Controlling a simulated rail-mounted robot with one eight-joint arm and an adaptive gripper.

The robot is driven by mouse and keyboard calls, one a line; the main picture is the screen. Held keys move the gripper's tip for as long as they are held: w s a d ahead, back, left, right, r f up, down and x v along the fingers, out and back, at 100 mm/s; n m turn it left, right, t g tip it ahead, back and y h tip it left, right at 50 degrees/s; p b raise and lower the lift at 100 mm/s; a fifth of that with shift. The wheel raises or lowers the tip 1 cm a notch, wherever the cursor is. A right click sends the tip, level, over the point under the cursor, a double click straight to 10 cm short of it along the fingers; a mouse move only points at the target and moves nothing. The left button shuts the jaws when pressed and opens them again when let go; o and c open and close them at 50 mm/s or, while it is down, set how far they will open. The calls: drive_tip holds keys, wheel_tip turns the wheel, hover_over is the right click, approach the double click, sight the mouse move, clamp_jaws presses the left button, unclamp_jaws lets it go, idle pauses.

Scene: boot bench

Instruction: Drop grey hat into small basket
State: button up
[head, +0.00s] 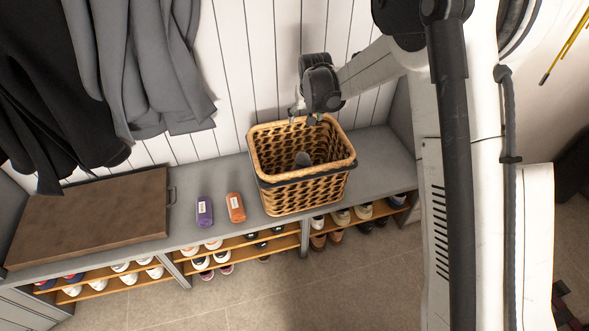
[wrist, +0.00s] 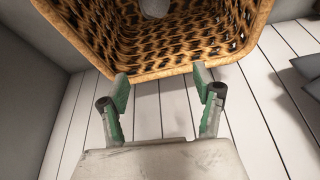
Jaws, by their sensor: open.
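The wicker basket (head: 305,190) stands on the grey bench, right of centre in the head view. A small rounded grey thing (head: 302,159) lies inside it, most likely the grey hat. In the wrist view the basket rim (wrist: 190,68) fills the top, with the grey thing (wrist: 155,7) partly cut off at the top edge. My gripper (head: 307,118) is above the basket's back rim. In the wrist view its fingers (wrist: 160,88) are spread apart with nothing between them, near the rim.
A purple rolled item (head: 204,212) and an orange one (head: 236,208) lie left of the basket. A brown board (head: 95,215) covers the bench's left part. Dark coats (head: 130,70) hang above it. Shoes fill the shelves below. The bench right of the basket is clear.

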drive_tip(key=v, duration=1)
drive_tip(key=shift+r, duration=0.3)
drive_tip(key=shift+s, duration=0.15)
drive_tip(key=s+d+r+m+t, duration=0.1)
drive_tip(key=s+d+r, duration=1.15)
drive_tip(key=s, duration=0.45)
drive_tip(key=s+d+f, duration=0.1)
drive_tip(key=s+d, duration=0.2)
drive_tip(key=s, duration=0.4)
drive_tip(key=s+d+f+m+t, duration=0.1)
drive_tip(key=s+d, duration=0.2)
drive_tip(key=s, duration=0.4)
drive_tip(key=s+d+h, duration=0.1)
drive_tip(key=s+d, duration=0.2)
drive_tip(key=s, duration=0.4)
drive_tip(key=shift+f+m+t, duration=0.4)
